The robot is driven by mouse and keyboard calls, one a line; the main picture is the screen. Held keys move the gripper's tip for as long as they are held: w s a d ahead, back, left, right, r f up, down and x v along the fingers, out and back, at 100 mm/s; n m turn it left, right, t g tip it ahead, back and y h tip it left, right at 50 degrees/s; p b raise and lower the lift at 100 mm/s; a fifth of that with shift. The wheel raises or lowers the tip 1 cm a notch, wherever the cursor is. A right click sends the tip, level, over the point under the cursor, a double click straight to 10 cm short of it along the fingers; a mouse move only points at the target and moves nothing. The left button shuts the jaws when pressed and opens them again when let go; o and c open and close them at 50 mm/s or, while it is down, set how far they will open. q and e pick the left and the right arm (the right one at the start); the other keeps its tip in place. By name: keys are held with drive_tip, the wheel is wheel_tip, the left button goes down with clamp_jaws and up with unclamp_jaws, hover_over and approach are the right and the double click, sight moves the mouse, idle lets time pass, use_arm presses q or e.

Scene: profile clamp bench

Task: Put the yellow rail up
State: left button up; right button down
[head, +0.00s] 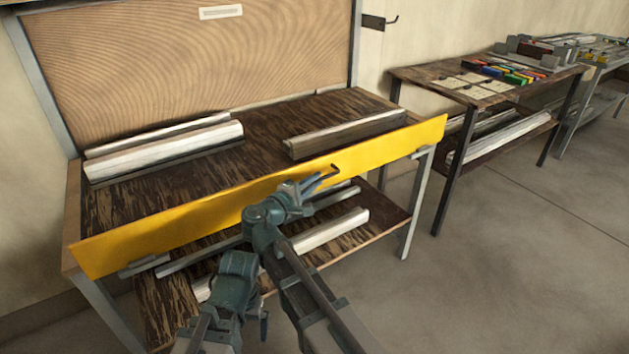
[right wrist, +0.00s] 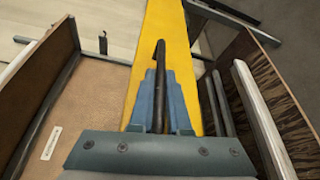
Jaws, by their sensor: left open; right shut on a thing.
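The yellow rail (head: 180,232) is a long flat strip along the front of the wooden bench (head: 270,112), hiding much of its front edge. Grey brackets show below it near both ends. It also runs up the right wrist view (right wrist: 160,22). My right gripper (head: 322,178) is in front of the rail, right of its middle. It is shut on a dark hooked bar (right wrist: 160,85), seen between its blue fingers. The fingers hide where the bar joins anything. My left gripper (head: 263,323) is low in front of the bench, open and apart from the rail; its fingers are partly hidden.
Pale profiles (head: 165,150) lie on the bench top at left, another profile (head: 345,133) at right. More profiles (head: 330,230) lie on the lower shelf. A tan back panel (head: 190,60) stands behind. A second table (head: 430,78) with coloured blocks is at right. The floor between is clear.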

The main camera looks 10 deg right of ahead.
idle(0.3)
drive_tip(key=c, duration=0.9)
unclamp_jaws()
